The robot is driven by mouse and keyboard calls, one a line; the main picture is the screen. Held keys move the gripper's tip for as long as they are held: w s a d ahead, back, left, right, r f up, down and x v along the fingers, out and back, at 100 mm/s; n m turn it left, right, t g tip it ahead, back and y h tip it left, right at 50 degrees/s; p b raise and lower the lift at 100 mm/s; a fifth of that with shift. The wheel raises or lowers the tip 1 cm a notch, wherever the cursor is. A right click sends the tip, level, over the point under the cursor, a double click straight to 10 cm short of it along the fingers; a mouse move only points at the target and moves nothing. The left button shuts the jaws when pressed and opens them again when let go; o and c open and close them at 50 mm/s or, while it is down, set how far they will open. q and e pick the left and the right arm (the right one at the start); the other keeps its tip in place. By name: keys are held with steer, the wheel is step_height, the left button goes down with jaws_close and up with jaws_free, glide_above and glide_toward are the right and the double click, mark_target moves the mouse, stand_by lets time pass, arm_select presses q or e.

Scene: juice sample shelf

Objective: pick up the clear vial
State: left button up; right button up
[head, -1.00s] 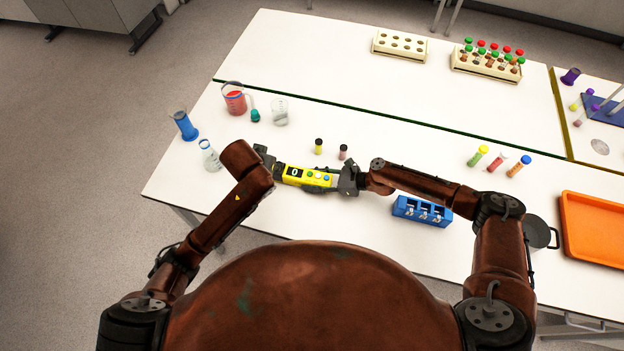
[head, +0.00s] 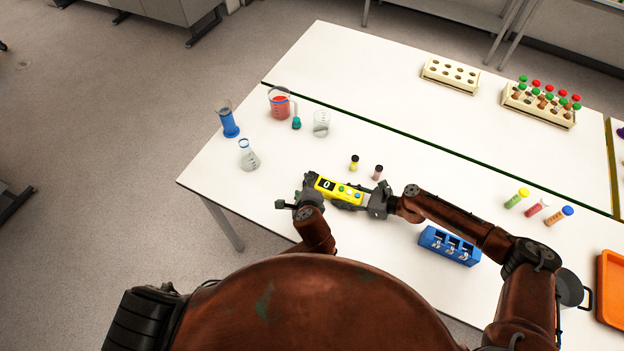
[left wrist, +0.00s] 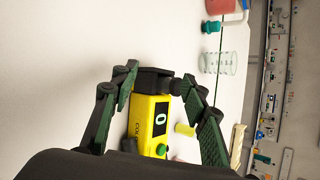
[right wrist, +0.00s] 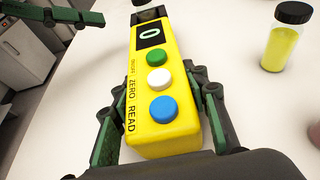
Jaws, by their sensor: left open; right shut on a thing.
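I cannot pick out a clear vial with certainty. My right gripper (right wrist: 158,120) is shut on a yellow handheld meter (head: 340,192) with a display reading 0 and coloured buttons. The meter also shows in the left wrist view (left wrist: 150,120), with a black part at its far end. My left gripper (left wrist: 160,108) is open, at the meter's left end in the head view. A yellow-filled vial with a black cap (right wrist: 283,42) and a pinkish vial with a dark cap (head: 377,173) stand just behind the meter. Small pale items in the blue holder (head: 432,246) are too small to identify.
A red-filled beaker (head: 281,107), clear beaker (head: 321,124), flask (head: 248,158) and blue cylinder (head: 229,122) stand at the left. Several coloured tubes lie at the right, near an orange tray (head: 611,290) and a pot (head: 570,288). Racks (head: 450,76) stand at the back.

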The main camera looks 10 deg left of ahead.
mark_target(312, 174)
arm_select(q)
steer(key=s+d+r+m+t+y, duration=0.15)
steer(key=s+d+m+t, duration=0.35)
steer(key=m, duration=0.7)
steer(key=shift+g, duration=0.8)
steer(key=x, duration=0.4)
steer(key=d+x, duration=0.1)
steer(key=x, duration=0.2)
steer(key=shift+w+d+r, duration=0.1)
steer(key=shift+w+r, duration=0.1)
steer(key=shift+w, duration=0.2)
steer(key=shift+a+x, duration=0.15)
steer(key=shift+x, duration=1.2)
steer(key=shift+a+x, duration=0.15)
steer(key=shift+x, duration=1.25)
steer(key=shift+s, duration=0.15)
steer(key=shift+r, duration=0.1)
steer(key=shift+c, duration=0.2)
jaws_close()
